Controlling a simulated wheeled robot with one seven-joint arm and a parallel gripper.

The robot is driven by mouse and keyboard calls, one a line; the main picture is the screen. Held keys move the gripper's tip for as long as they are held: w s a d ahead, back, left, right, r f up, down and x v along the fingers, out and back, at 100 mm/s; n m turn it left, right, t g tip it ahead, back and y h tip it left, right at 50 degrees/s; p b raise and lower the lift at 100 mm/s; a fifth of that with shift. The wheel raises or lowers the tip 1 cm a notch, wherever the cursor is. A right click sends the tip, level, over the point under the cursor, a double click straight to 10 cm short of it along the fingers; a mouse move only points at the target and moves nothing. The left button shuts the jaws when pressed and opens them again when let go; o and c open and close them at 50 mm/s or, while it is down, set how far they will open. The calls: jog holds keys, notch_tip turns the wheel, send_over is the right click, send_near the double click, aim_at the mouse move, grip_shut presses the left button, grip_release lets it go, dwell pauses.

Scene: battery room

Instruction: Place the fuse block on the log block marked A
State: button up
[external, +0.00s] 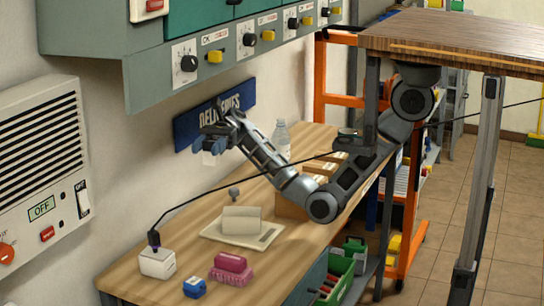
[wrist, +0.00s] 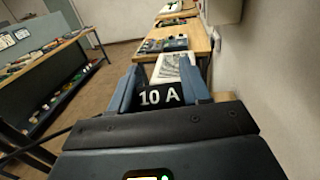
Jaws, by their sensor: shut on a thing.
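My gripper (external: 212,138) is raised above the far left part of the wooden bench, close to the wall. It is shut on the fuse block (wrist: 160,97), whose dark face reads "10 A" between the blue fingers in the wrist view. In the external view the fuse block looks pale (external: 209,158) and hangs clear of the bench. I cannot read a mark A on any block on the bench. A pale block on a flat cream base (external: 264,240) lies mid-bench, but I cannot tell whether it is the log block.
A grey control cabinet (external: 240,50) overhangs the bench, and a blue sign (external: 214,113) is on the wall. A bottle (external: 281,140) and wooden boxes (external: 290,207) stand near my arm.

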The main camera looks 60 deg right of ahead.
jog(key=s+a+f+n+g+h+b, duration=0.1)
jog(key=s+a+f+g, duration=0.1)
jog(key=s+a+f, duration=0.35)
jog(key=s+a+f+n+g+b, duration=0.1)
jog(key=s+a+f+n+g, duration=0.15)
jog(key=a, duration=0.65)
send_over(194, 287)
notch_tip(194, 287, down, 8)
jog(key=shift+w+f+m, duration=0.15)
jog(key=shift+f+m, duration=0.05)
jog(key=shift+f, duration=0.7)
jog(key=shift+w+f+m, duration=0.1)
jog(key=shift+f+m, duration=0.05)
jog(key=shift+f, duration=0.75)
jog(key=shift+f, duration=0.15)
jog(key=o, duration=1.1)
